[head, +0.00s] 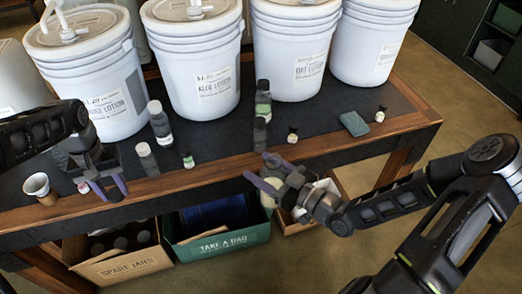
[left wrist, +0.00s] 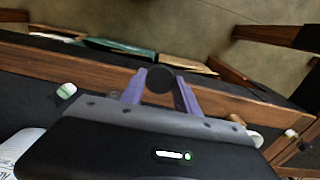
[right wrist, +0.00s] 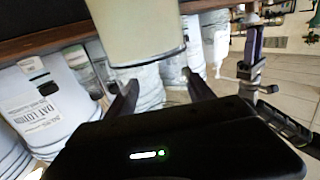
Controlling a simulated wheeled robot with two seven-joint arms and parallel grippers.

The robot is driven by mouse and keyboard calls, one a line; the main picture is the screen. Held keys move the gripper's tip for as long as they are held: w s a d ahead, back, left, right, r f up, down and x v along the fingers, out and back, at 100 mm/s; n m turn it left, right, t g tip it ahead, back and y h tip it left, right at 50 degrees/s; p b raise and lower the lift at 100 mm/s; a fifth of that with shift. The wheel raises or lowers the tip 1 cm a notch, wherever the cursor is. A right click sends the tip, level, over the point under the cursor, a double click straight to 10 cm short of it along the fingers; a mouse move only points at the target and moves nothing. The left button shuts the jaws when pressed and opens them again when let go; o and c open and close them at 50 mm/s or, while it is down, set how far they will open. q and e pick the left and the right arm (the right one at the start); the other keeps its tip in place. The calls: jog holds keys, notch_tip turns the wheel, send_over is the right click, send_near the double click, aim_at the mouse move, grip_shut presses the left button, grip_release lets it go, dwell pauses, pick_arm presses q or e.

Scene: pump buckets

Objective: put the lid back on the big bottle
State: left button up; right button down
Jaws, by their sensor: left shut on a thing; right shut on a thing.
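My left gripper (head: 108,190) is over the table's front edge at the left. In the left wrist view, its purple fingers (left wrist: 160,90) are shut on a dark round lid (left wrist: 160,80). My right gripper (head: 265,174) is at the front edge near the middle. In the right wrist view, its fingers (right wrist: 162,90) are shut on a wide cream bottle (right wrist: 137,28) with a dark band at one end. In the head view the bottle (head: 268,198) is mostly hidden by the gripper. Its mouth does not show. The lid and bottle are well apart.
Several pump buckets (head: 205,70) line the back. Boxes (head: 125,268) (head: 222,245) sit below. The table between the grippers is fairly clear.

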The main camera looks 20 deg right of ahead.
jog(key=w+a+f+n+g+y, duration=0.1)
jog(key=a+n+g+y, duration=0.6)
jog(key=a, duration=0.7)
jog(key=shift+w+f+g, duration=0.4)
jog(key=shift+g, duration=0.4)
pick_arm(q)
jog(key=s+d+r+n, duration=0.1)
jog(key=d+r+n, duration=0.3)
jog(key=d+n, duration=0.4)
jog(key=d+r+n, duration=0.4)
jog(key=d+n, duration=0.4)
jog(key=d, duration=0.2)
jog(key=s+d+r+n, duration=0.1)
jog(key=d+r+n, duration=0.3)
jog(key=d+n, duration=0.4)
jog(key=shift+s+d+r, duration=0.15)
jog(key=shift+s+d, duration=0.2)
jog(key=shift+d, duration=0.3)
